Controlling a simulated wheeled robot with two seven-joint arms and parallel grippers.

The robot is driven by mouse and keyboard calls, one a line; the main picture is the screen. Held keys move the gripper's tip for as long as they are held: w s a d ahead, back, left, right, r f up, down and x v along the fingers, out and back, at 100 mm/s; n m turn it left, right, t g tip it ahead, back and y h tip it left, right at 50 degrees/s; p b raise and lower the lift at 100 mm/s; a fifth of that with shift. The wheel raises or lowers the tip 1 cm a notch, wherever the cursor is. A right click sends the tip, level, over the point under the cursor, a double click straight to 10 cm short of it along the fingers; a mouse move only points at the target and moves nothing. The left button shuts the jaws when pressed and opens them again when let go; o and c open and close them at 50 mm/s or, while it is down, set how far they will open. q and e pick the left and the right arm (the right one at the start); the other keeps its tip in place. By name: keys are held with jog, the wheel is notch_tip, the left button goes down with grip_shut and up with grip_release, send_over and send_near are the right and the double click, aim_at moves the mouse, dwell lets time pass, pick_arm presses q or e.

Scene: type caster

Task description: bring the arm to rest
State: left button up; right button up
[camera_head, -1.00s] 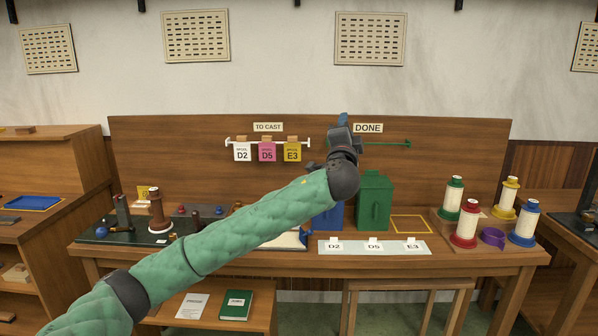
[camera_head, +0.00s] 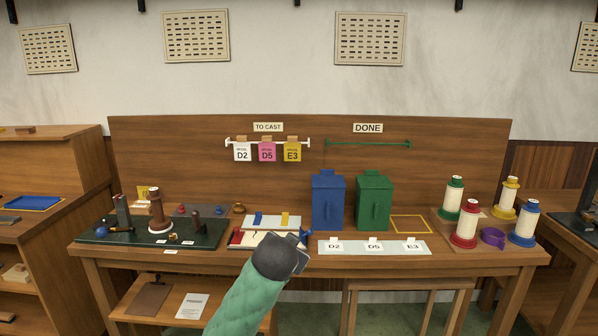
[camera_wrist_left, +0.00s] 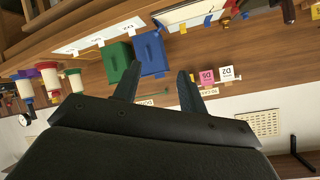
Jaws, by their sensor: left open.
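My left arm comes up from the bottom middle of the head view, in its green sleeve. My left gripper (camera_head: 300,245) is above the front edge of the bench, in front of the white board with blue and yellow pieces (camera_head: 270,226). Its fingers are mostly hidden behind the dark wrist there. In the left wrist view the left gripper (camera_wrist_left: 158,78) has its two fingers spread with nothing between them. The blue bin (camera_wrist_left: 150,53) and green bin (camera_wrist_left: 116,62) show beyond the fingers. My right gripper is in neither view.
Tags D2, D5 and E3 (camera_head: 267,152) hang on the TO CAST rail; the DONE rail (camera_head: 368,144) is empty. The blue bin (camera_head: 327,200) and green bin (camera_head: 373,202) stand behind a labelled strip (camera_head: 354,249). Spools (camera_head: 466,224) stand at right, a dark green tray (camera_head: 130,238) at left.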

pick_arm(q)
jog(key=s+a+f+n+g, duration=0.15)
jog(key=s+a+f, duration=0.25)
jog(key=s+f, duration=0.45)
jog(key=s+a+f+n+g, duration=0.1)
jog(key=s+a+f+g, duration=0.4)
jog(key=f, duration=0.6)
jog(key=s+a+f+n+t, duration=0.1)
jog(key=s+a+f+n, duration=0.15)
jog(key=s+f, duration=0.65)
jog(key=s+a+f+g, duration=0.1)
jog(key=s+f+g, duration=0.1)
jog(key=s+f, duration=0.6)
jog(key=s+f+g, duration=0.3)
jog(key=s+f, duration=0.6)
jog(key=s, duration=0.5)
jog(key=shift+s+a, duration=0.3)
jog(key=shift+a, duration=0.05)
